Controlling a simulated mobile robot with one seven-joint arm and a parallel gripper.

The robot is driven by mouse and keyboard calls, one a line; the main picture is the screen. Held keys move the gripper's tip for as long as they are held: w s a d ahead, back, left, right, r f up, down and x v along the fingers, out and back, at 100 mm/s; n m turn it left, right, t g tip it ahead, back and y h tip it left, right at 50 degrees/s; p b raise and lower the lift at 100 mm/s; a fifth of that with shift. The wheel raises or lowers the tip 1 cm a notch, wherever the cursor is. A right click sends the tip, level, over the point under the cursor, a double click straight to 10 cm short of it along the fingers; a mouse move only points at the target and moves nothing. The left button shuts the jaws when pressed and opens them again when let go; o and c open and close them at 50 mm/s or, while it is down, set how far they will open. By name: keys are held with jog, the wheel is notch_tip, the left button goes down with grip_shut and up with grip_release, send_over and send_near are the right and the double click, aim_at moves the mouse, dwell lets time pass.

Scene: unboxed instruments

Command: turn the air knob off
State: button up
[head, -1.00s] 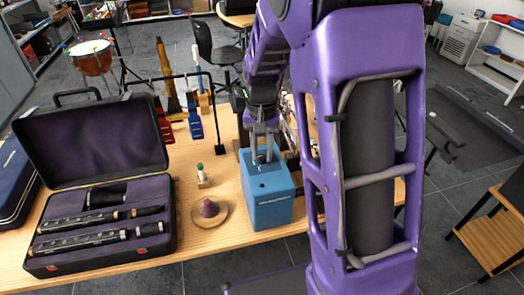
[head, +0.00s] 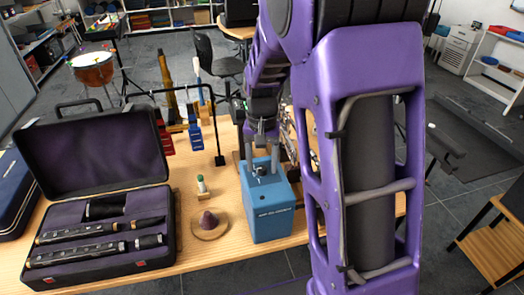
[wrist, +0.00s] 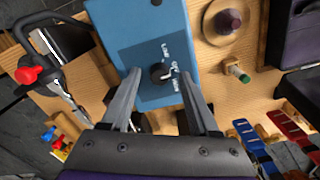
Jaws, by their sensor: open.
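The air knob (wrist: 160,73) is a small dark knob on the top face of a blue box (wrist: 145,25). In the wrist view it lies between my finger tips, with white markings beside it. In the head view the blue box (head: 267,212) stands on the wooden table, and the knob (head: 260,171) shows on its top. My gripper (head: 262,158) points down over the box top with its fingers apart. The fingers (wrist: 160,85) stand on either side of the knob, and a gap shows between them and it.
An open black case (head: 100,255) with clarinet parts lies at the left. A purple-tipped cone on a wooden disc (head: 209,228) and a small green-topped bottle (head: 201,184) stand left of the box. A black rack with coloured pieces (head: 195,135) stands behind.

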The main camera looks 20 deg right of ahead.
aim_at(262, 167)
notch_tip(262, 167, up, 17)
jog(key=p, duration=0.2)
jog(key=shift+r, duration=0.15)
jog(key=shift+w+r, duration=0.1)
